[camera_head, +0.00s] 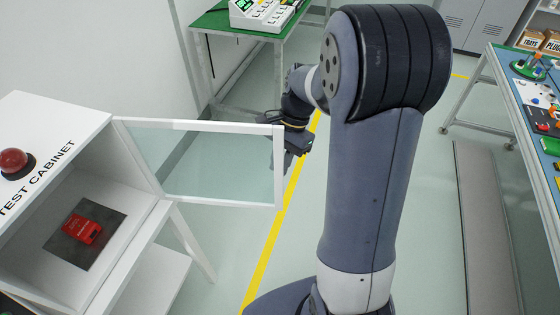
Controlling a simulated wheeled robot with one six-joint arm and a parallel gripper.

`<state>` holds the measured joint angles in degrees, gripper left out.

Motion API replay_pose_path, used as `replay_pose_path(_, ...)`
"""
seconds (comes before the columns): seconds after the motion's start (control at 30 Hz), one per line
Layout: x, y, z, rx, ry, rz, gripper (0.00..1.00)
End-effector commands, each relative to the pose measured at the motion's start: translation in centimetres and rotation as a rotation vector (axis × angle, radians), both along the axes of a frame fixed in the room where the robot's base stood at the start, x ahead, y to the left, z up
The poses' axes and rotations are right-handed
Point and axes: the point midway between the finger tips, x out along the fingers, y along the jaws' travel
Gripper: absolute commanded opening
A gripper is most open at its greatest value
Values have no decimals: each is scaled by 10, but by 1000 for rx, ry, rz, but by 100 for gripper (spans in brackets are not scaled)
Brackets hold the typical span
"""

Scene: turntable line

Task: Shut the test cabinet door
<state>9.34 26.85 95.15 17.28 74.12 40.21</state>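The white test cabinet (60,115) stands at the left, marked TEST CABINET, with a red dome button (13,161) on its top. Its door (279,165), a clear pane in a white frame, stands open and reaches out to the right from the cabinet's far side. Inside the cabinet a red device (84,231) sits on a dark plate. My gripper (292,150) is at the free, right end of the door, close to its upper edge. Its fingers are small and dark, partly hidden by the door edge, and I cannot tell whether they touch the door.
A green-topped table (215,20) with a white instrument (262,14) stands at the back. A blue-topped workbench (518,85) with several parts is at the right, near a grey floor strip (485,220). Floor with a yellow line (268,250) is clear between.

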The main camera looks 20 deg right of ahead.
Motion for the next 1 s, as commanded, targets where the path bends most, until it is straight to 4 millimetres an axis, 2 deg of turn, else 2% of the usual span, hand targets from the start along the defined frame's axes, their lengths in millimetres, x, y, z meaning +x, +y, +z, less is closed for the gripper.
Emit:
replay_pose_path(0.2,0,0,0,0,0,0,17)
replay_pose_path(0.43,0,0,0,0,0,1,0)
replay_pose_path(1.0,-4,1,1,-1,-2,-10,0)
